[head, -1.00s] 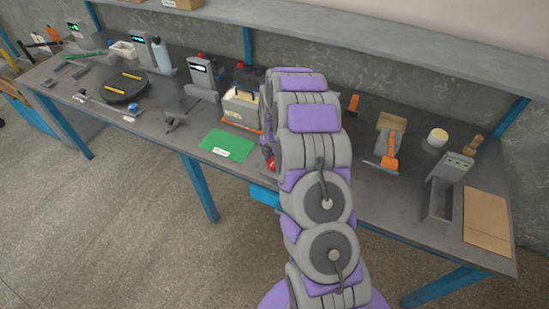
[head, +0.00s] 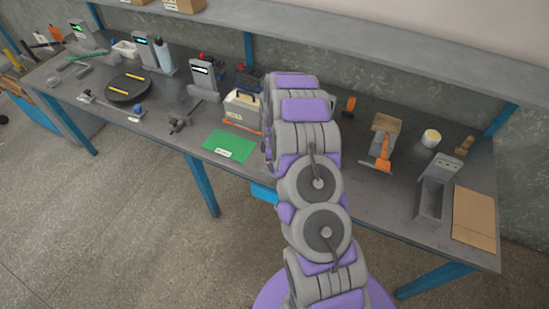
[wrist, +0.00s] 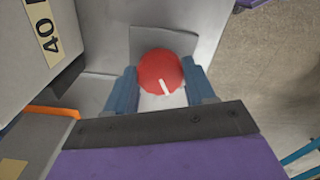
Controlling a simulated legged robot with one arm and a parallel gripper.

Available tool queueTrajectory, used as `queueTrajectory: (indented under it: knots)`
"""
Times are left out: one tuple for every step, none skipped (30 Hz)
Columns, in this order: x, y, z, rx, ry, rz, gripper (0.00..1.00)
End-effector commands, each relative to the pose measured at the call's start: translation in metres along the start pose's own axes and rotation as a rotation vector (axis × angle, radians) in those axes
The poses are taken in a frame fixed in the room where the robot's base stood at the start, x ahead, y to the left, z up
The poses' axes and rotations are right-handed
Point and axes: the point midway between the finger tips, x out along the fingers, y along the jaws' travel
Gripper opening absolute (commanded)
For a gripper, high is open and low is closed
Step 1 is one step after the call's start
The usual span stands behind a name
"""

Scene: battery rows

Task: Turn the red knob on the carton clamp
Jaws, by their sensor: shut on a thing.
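In the wrist view the red knob (wrist: 160,72) is a round red disc with a white mark pointing toward the lower right. It sits between the two blue-grey fingers of my gripper (wrist: 162,84), which is shut on it, one finger on each side. A grey plate (wrist: 205,20) of the clamp lies around and behind the knob. In the head view my arm hides the knob and my gripper.
A grey box with a "40" label (wrist: 45,30) stands close on the left in the wrist view. In the head view a green mat (head: 229,145) and a cream battery box (head: 242,108) are left of my arm.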

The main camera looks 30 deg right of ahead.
Motion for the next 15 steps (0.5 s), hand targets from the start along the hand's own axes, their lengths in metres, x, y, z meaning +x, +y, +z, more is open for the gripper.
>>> queueTrajectory:
  knots:
    - [-0.0031,0.0011,-0.002,0.043,0.002,0.004,0.24]
    - [-0.0032,0.0013,-0.0021,0.072,0.003,0.005,0.24]
    - [-0.0033,0.0016,-0.0022,0.11,0.003,0.005,0.24]
    - [-0.0035,0.0018,-0.0023,0.138,0.003,0.006,0.24]
    - [-0.0036,0.0019,-0.0023,0.167,0.004,0.006,0.24]
    - [-0.0037,0.0021,-0.0024,0.205,0.004,0.006,0.24]
    - [-0.0038,0.0022,-0.0024,0.233,0.004,0.007,0.24]
    - [-0.0038,0.0023,-0.0025,0.261,0.004,0.007,0.24]
    - [-0.0038,0.0024,-0.0024,0.299,0.004,0.007,0.24]
    - [-0.0038,0.0025,-0.0024,0.327,0.004,0.007,0.24]
    - [-0.0037,0.0025,-0.0024,0.355,0.004,0.007,0.24]
    - [-0.0037,0.0026,-0.0024,0.393,0.004,0.007,0.24]
    - [-0.0036,0.0026,-0.0023,0.422,0.004,0.007,0.24]
    - [-0.0036,0.0027,-0.0024,0.451,0.004,0.007,0.24]
    - [-0.0034,0.0027,-0.0023,0.489,0.005,0.007,0.24]
